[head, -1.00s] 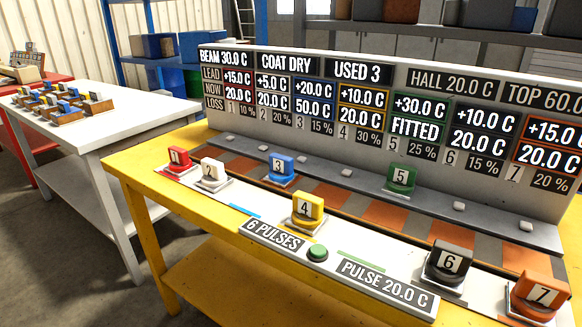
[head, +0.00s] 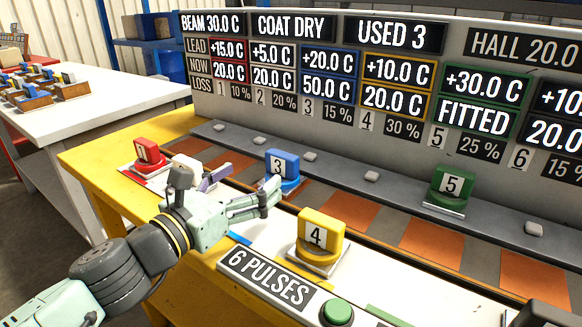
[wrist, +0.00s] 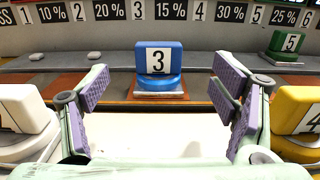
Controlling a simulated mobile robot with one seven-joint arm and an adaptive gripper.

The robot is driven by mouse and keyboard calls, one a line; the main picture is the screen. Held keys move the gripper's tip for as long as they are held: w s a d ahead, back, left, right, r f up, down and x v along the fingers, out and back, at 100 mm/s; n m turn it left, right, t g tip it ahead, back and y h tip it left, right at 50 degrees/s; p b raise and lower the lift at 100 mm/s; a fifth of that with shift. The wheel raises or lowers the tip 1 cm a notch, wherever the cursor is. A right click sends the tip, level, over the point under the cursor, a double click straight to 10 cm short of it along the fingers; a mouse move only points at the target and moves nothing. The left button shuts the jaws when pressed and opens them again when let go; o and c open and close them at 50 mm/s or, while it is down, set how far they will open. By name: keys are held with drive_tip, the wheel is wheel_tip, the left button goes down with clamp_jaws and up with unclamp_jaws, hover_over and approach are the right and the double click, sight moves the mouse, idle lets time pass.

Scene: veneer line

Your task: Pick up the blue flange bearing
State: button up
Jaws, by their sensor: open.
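The blue flange bearing (head: 283,167), numbered 3, stands upright on a small plate on the dark strip behind the white bench top. In the wrist view the blue bearing (wrist: 158,62) is centred and lies beyond my fingertips. My gripper (head: 250,190) reaches over the bench from the left, in front of the bearing. Its two purple-padded fingers (wrist: 162,88) are spread wide, with nothing between them. No contact with the bearing shows.
The red bearing (head: 150,155) stands left, the yellow bearing (head: 320,232) right and nearer, and the green bearing (head: 450,188) farther right. In the wrist view the white bearing (wrist: 22,112) flanks my left finger. A display board (head: 230,35) stands behind. A green button (head: 337,312) is at the front.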

sight(278, 158)
drive_tip(key=shift+w+f, duration=0.3)
drive_tip(key=x, duration=0.4)
drive_tip(key=shift+w+d+p, duration=0.25)
drive_tip(key=shift+p, duration=0.1)
drive_tip(key=x, duration=0.1)
drive_tip(key=p+x, duration=0.1)
drive_tip(key=x, duration=0.2)
drive_tip(key=shift+w+d+r, duration=0.15)
drive_tip(key=shift+d+r, duration=0.05)
drive_tip(key=shift+r, duration=0.15)
drive_tip(key=shift+w+d, duration=0.25)
drive_tip(key=shift+w, duration=0.1)
drive_tip(key=shift+c, duration=0.5)
drive_tip(key=c, duration=1.6)
drive_tip(key=shift+o, duration=0.2)
